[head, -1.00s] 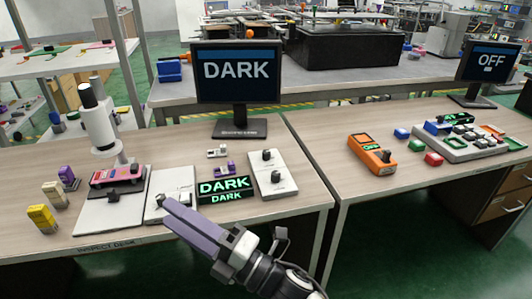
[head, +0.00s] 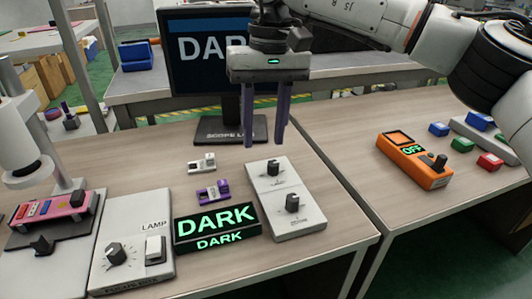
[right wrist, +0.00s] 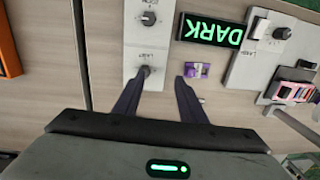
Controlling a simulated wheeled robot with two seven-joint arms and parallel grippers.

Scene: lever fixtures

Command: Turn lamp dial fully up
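The lamp dial (head: 115,253) is a dark knob with tick marks on a white panel marked LAMP (head: 135,225). A white rocker switch (head: 154,248) sits on the same panel, right of the dial. The dial also shows at the upper right of the right wrist view (right wrist: 283,33). The display box (head: 217,228) and the monitor (head: 190,65) read DARK. My right gripper (head: 266,143) is open and empty, fingers down, above the desk and well to the right of the dial. My left gripper is not in view.
A white panel with two dark knobs (head: 267,190) lies near below my right gripper. Small purple (head: 213,193) and white (head: 202,163) items lie by the display box. A microscope (head: 20,140) stands left of the lamp panel. An orange device (head: 405,165) reads OFF.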

